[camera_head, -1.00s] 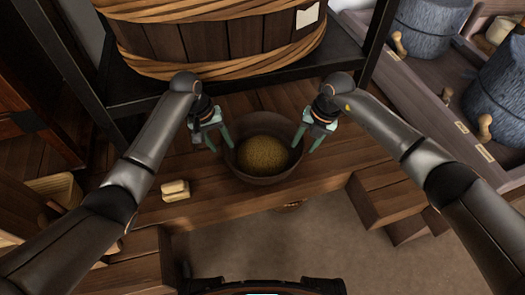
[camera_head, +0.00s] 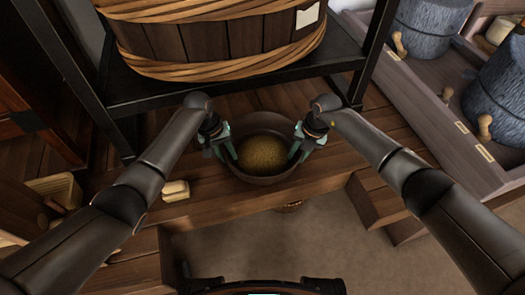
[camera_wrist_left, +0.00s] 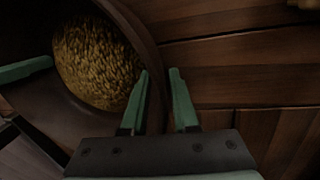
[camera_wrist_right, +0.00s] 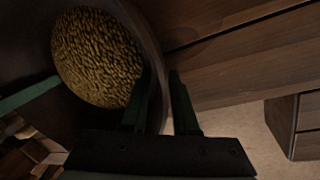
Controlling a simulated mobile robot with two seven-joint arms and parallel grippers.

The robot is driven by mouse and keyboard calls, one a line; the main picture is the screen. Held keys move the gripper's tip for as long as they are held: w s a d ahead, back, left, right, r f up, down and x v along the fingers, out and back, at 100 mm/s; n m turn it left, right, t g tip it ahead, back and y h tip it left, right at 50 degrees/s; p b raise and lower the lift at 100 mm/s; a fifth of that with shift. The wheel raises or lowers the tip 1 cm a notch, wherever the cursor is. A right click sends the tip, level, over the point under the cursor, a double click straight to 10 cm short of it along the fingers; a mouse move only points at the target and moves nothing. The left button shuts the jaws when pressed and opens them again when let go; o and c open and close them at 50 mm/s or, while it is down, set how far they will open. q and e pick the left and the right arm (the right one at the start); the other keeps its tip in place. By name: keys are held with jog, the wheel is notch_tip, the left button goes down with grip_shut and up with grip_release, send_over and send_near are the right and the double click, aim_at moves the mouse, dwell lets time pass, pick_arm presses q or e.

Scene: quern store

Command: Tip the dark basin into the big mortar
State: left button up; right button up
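The dark basin (camera_head: 262,179) holds yellow-brown grain (camera_head: 262,152) and stands upright on the wooden plank surface. My left gripper (camera_head: 222,149) is at its left rim, and my right gripper (camera_head: 303,147) is at its right rim. In the left wrist view, the fingers (camera_wrist_left: 160,75) stand apart with the basin wall between them, one inside and one outside. The right wrist view shows the same for the right fingers (camera_wrist_right: 160,75). Neither looks closed on the wall. I cannot make out a big mortar in any view.
A large wooden tub (camera_head: 215,40) stands on a black metal rack (camera_head: 235,82) behind the basin. Grey stone drums (camera_head: 425,28) with wooden pegs sit in a wooden trough (camera_head: 420,90) at right. A pale block (camera_head: 176,190) lies left of the basin. Open floor (camera_head: 300,245) is in front.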

pick_arm(q)
grip_shut()
pick_arm(e)
grip_shut()
dwell(0.8)
